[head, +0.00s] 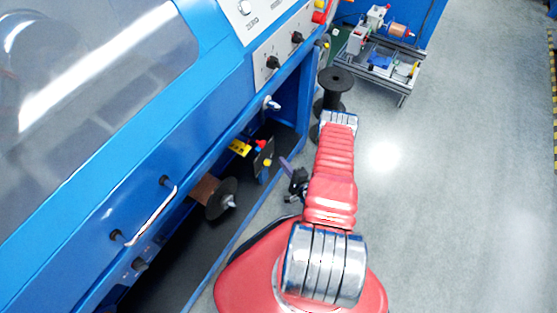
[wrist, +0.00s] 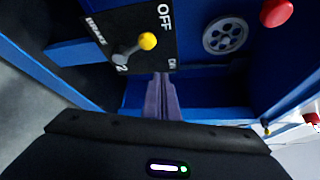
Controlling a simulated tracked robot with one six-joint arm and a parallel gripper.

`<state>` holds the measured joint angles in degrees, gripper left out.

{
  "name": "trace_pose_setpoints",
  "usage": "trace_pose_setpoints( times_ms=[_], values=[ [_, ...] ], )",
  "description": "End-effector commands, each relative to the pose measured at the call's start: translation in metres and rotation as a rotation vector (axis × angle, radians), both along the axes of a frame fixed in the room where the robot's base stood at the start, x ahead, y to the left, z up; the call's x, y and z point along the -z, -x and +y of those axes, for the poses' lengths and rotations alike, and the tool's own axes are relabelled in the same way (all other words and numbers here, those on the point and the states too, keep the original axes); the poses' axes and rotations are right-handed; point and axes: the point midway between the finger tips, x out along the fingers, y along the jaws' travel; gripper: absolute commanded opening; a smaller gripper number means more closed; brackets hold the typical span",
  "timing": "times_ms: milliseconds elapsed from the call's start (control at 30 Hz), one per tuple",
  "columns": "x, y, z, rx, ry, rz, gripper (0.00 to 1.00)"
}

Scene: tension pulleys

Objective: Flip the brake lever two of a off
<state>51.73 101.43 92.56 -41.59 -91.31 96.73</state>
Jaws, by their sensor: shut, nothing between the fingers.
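In the wrist view, the brake lever (wrist: 132,48) is a short metal rod with a yellow knob on a black panel (wrist: 105,25). The panel carries the words OFF and ON and a 2. The knob sits between the two words; I cannot tell which setting it is at. My gripper (wrist: 162,80) has its purple-grey fingers shut and empty, just below the panel's lower right edge and apart from the knob. In the head view, my gripper (head: 284,162) is just right of the small dark panel (head: 263,158) with red and yellow knobs.
The blue machine (head: 110,190) fills the left, with a spool (head: 220,198) on its side and a door handle (head: 150,215). In the wrist view, a grey wheel (wrist: 225,36) and a red button (wrist: 277,12) are right of the panel. Grey floor is open on the right.

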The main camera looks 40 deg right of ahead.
Motion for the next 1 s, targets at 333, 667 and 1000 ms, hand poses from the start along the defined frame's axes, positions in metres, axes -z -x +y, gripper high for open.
trace_pose_setpoints(
  times_ms=[333, 667, 1000],
  values=[
    [0.016, 0.044, 0.001, 0.004, 0.0, -0.001, 0.0],
    [0.02, 0.057, 0.003, 0.0, 0.001, -0.003, 0.0],
    [0.02, 0.057, 0.003, -0.002, 0.002, -0.002, 0.0]
  ],
)
